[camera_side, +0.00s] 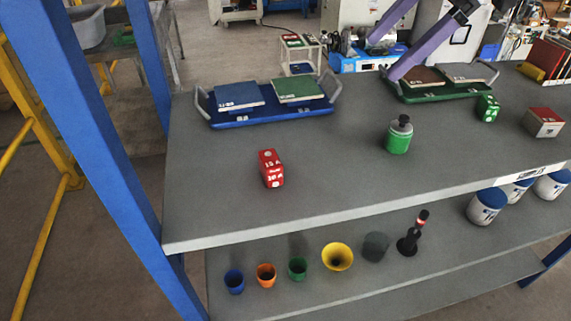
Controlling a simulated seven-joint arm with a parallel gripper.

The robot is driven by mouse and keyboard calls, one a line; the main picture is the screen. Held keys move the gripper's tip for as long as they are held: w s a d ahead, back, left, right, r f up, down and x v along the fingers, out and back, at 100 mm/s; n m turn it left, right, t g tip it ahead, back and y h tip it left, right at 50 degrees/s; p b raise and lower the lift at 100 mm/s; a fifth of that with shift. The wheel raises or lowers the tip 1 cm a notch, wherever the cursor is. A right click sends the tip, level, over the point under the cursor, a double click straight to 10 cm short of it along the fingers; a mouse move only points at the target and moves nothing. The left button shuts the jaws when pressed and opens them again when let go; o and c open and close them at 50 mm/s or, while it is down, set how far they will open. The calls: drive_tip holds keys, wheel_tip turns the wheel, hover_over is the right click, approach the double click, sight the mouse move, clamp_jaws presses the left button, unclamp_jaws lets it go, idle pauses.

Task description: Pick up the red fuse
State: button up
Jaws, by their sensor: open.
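The red fuse (271,169), a small upright red block with white markings, stands on the left part of the grey upper shelf (225,210). Nothing touches it. My gripper (384,58) shows at the top, right of centre, as two long purple fingers that are apart, with nothing visible between them. The fingers overlap the far edge of the shelf and the green tray in the picture. They are well behind and to the right of the red fuse. The rest of the gripper is cut off by the top edge.
A blue tray (270,120) with tiles lies behind the fuse, and a green tray (440,95) at the back right. Shelf around the fuse is clear. Small cups (298,268) stand below.

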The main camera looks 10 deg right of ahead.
drive_tip(key=n+g, duration=0.1)
drive_tip(key=g, duration=0.1)
approach(271, 157)
drive_tip(key=x, duration=0.4)
drive_tip(key=shift+s+f, duration=0.1)
drive_tip(key=shift+f, duration=0.35)
drive_tip(key=shift+x, duration=2.95)
drive_tip(key=shift+a+r, duration=0.15)
drive_tip(key=c, duration=1.4)
drive_tip(key=shift+o, duration=0.2)
